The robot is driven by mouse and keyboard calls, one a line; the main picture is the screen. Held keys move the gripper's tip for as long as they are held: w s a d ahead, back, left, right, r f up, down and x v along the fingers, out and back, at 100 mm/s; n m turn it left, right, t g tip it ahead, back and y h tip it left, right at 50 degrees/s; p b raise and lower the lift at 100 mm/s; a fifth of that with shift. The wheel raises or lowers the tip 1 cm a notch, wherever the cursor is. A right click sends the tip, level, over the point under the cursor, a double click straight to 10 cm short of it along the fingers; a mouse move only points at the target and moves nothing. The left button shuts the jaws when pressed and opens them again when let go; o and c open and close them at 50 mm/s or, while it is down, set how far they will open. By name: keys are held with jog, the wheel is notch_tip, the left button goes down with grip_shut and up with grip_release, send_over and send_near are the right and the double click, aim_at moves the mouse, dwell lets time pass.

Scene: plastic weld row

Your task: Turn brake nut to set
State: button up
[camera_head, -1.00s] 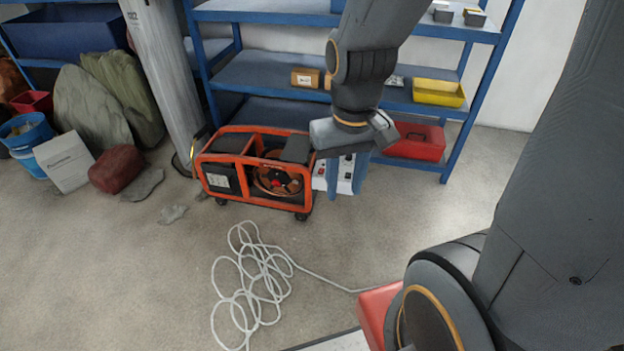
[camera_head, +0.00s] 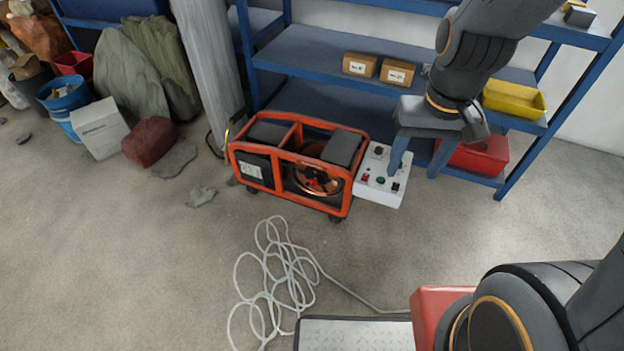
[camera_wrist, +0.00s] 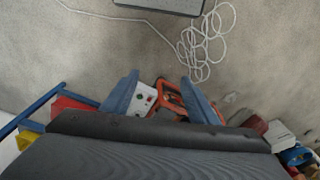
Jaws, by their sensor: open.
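An orange-framed wheeled machine (camera_head: 290,160) stands on the floor by the shelf in the head view. A copper-coloured spool (camera_head: 312,180) with a red and dark hub sits inside its frame. The brake nut is too small to tell apart at the hub. A white control box (camera_head: 381,177) with red, green and black controls adjoins the machine's right end. My gripper (camera_head: 413,172) has its two blue fingers apart and empty, above and beside the control box, to the right of the spool. In the wrist view, part of the orange frame (camera_wrist: 172,97) shows between my fingers (camera_wrist: 158,80).
A blue shelf (camera_head: 320,60) stands behind, with cardboard boxes, a yellow bin (camera_head: 514,98) and a red case (camera_head: 476,155). A pale coiled cable (camera_head: 275,275) lies on the floor in front. A grey pillar (camera_head: 208,70) stands left of the machine. Open floor lies front left.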

aim_at(313, 182)
jog(key=w+a+f+t+b, duration=0.2)
jog(key=w+a+f+b, duration=0.45)
jog(key=w+f, duration=0.35)
jog(key=w+a+f+m+t+b, duration=0.1)
jog(key=w+a+f+t+b, duration=0.3)
jog(key=w+f+b, duration=0.5)
jog(key=w+a+f+t+b, duration=0.1)
jog(key=w+a+f+b, duration=0.55)
jog(key=w+f, duration=0.4)
jog(key=w+a+f+m+t+h+b, duration=0.1)
jog(key=w+a+f+t+h+b, duration=0.1)
jog(key=f+b, duration=0.55)
jog(key=w+a+f+m+t+h+b, duration=0.1)
jog(key=w+a+f+h+b, duration=0.3)
jog(key=f, duration=0.7)
jog(key=w+a+f+t+y+b, duration=0.1)
jog(key=f+t+b, duration=0.1)
jog(key=f+b, duration=0.65)
jog(key=b+x, duration=0.1)
jog(key=x, duration=0.2)
jog(key=b+x, duration=0.1)
jog(key=x, duration=0.3)
jog(key=shift+s+f, duration=0.1)
jog(key=shift+f, duration=0.15)
jog(key=c, duration=1)
